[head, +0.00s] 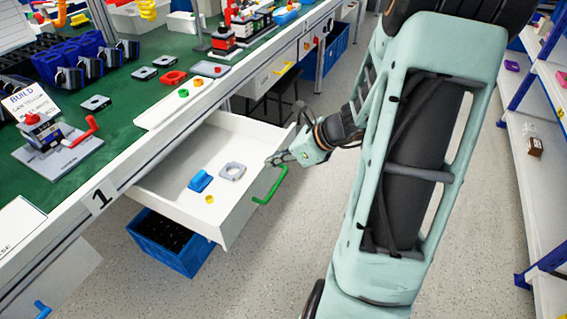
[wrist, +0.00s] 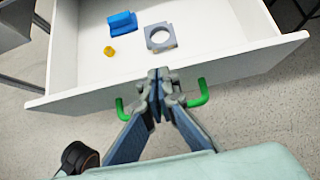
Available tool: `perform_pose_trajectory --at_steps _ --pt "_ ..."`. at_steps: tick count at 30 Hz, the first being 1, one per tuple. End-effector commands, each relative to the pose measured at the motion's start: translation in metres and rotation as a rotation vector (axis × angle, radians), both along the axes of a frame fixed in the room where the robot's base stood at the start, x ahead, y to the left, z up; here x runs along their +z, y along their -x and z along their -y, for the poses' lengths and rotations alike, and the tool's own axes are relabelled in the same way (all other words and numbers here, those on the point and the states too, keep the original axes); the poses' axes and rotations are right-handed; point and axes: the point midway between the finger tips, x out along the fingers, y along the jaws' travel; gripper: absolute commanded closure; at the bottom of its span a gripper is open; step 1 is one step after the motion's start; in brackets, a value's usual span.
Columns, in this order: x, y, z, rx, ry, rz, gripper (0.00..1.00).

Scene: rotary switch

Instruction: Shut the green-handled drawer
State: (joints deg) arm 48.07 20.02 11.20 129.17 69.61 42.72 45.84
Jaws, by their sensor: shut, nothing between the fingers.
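The white drawer with the green handle (head: 272,186) is pulled out from under the green-topped workbench. The drawer's front panel (wrist: 90,94) spans the wrist view, with the handle (wrist: 199,94) on its outer face. Inside lie a blue part (head: 200,180), a grey ring-shaped block (head: 232,171) and a small yellow piece (head: 209,199). My gripper (head: 274,161) is shut and empty, at the drawer front by the handle. In the wrist view its fingertips (wrist: 158,76) overlap the middle of the front panel and hide the middle of the handle. I cannot tell whether they touch.
A blue crate (head: 170,243) stands on the floor below the drawer. Another drawer with a yellow handle (head: 284,69) is farther along the bench. White shelves (head: 527,185) stand at the right. The floor in front of the drawer is clear.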

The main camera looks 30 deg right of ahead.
Motion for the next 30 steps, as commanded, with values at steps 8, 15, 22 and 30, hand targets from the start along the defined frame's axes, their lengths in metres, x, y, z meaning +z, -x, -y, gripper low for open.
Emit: perform_pose_trajectory --at_steps 8,15,22,30 --pt "0.000 -0.057 -0.048 0.008 0.000 0.000 1.00" --pt "0.001 -0.107 -0.086 0.007 0.000 0.000 1.00" --pt "0.001 -0.144 -0.114 0.004 -0.001 0.000 1.00" --pt "0.000 -0.166 -0.130 0.001 0.000 0.000 1.00"
